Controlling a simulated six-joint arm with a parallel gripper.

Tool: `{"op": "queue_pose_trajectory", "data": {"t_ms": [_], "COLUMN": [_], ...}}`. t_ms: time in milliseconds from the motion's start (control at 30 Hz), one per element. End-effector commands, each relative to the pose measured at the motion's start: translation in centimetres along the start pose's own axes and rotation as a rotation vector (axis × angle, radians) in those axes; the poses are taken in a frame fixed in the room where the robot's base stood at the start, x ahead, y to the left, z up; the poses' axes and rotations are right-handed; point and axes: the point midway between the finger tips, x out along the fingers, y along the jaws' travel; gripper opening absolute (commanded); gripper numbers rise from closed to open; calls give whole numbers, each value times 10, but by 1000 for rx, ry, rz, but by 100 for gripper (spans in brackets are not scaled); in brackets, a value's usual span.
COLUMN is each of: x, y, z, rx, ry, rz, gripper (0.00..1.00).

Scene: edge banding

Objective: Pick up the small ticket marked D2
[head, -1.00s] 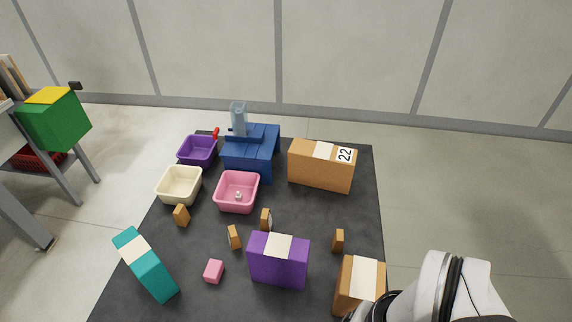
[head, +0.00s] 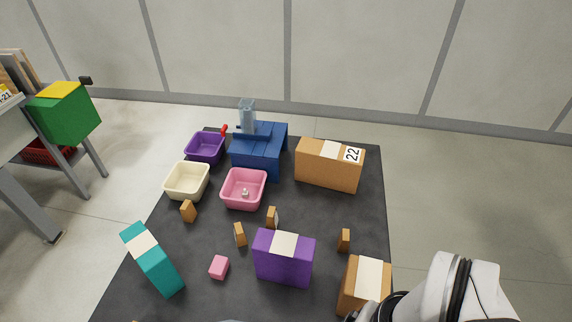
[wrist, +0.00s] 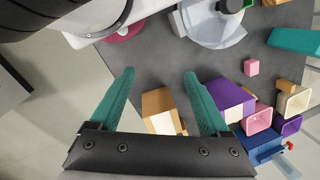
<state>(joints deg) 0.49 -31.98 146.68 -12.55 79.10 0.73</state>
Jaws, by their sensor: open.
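Several small brown tickets stand on the dark mat (head: 215,290): one at left (head: 188,211), one at the middle (head: 240,234), one near the pink bin (head: 272,217) and one at right (head: 344,240). Their markings are too small to read, so I cannot tell which is D2. My gripper (wrist: 160,73) shows only in the wrist view, with its two teal fingers apart and nothing between the tips. A brown box with a white label (wrist: 160,105) lies below, partly behind the gripper. In the head view, only my arm shows at the lower right.
A purple box (head: 285,262), teal box (head: 155,262), pink cube (head: 219,267) and brown box (head: 363,288) stand at the front. Behind are cream (head: 187,184), pink (head: 243,192) and purple bins (head: 205,148), a blue machine (head: 258,150) and box 22 (head: 328,168).

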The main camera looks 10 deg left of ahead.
Motion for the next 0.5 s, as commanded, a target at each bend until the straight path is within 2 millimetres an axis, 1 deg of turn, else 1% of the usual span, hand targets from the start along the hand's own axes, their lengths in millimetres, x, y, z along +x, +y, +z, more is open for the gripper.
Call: {"op": "queue_pose_trajectory", "data": {"t_ms": [67,133,167,233,267,300,367,400,467,500], "x": [-1,-6,-10,-16,-17,-16,-9,0,18,34], "y": [-3,-16,-25,-55,-69,-89,-116,-131,-151,-161], "z": [-2,-11,-18,-45,-60,-82,-120,-146,-186,-212], "rx": [9,53,85,190,243,316,426,503,614,685], "ry": [-8,-51,-81,-176,-223,-289,-388,-456,-558,-622], "rz": [-5,-24,-40,-90,-118,-156,-216,-258,-322,-364], "gripper": [80,80,80,80,80,80,80,80,80,80]}}
